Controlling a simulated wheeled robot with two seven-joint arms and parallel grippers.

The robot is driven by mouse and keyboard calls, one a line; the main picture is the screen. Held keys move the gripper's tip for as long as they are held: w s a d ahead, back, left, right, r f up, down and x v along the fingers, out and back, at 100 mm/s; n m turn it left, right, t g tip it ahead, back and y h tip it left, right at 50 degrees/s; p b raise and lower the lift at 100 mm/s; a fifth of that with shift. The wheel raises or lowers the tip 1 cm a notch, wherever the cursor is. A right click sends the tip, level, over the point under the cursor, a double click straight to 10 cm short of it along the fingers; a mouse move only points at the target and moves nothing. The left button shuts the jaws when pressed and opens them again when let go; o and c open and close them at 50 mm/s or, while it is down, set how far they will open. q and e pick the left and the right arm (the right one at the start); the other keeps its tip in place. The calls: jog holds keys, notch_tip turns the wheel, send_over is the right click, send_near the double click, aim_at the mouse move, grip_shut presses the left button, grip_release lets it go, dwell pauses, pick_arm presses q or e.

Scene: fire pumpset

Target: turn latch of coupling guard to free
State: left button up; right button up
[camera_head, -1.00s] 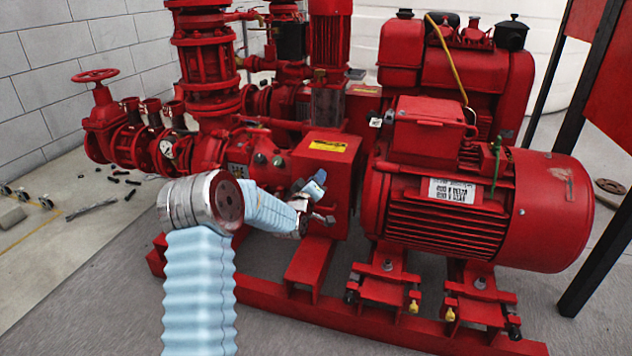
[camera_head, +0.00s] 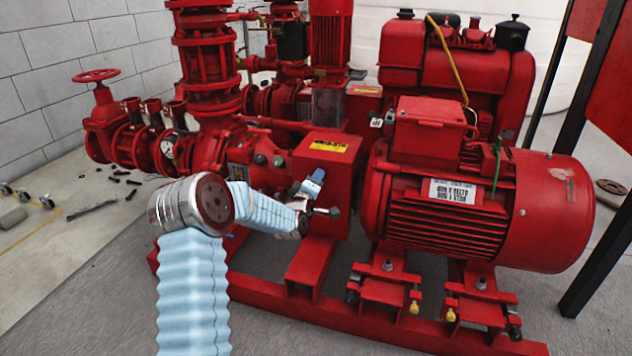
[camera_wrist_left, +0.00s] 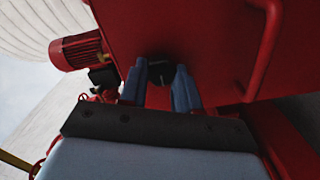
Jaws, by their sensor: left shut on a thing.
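The coupling guard (camera_head: 335,172) is a red box with a yellow label, between the pump and the large red motor. My left gripper (camera_head: 318,186) is at the guard's near left face, with its arm coming in from the lower left. In the left wrist view, the two blue-grey fingers of my left gripper (camera_wrist_left: 158,78) reach to the red guard face (camera_wrist_left: 210,45). A small dark latch (camera_wrist_left: 160,70) sits between the fingertips, and they are shut on it. The fingers partly hide the latch in the head view. My right gripper is not in view.
The red motor (camera_head: 470,205) stands close to the right of the guard. Red base rails (camera_head: 310,262) run below. A curved red bar (camera_wrist_left: 265,50) is at the right in the wrist view. Pipes and a handwheel (camera_head: 96,75) stand at the left.

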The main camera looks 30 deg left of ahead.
pick_arm(q)
jog(key=o, duration=1.1)
jog(key=shift+c, duration=0.2)
jog(key=shift+s, duration=0.1)
jog(key=p+v, duration=0.1)
jog(key=v, duration=1.2)
jog(key=shift+s, duration=0.3)
jog(key=shift+d, duration=0.15)
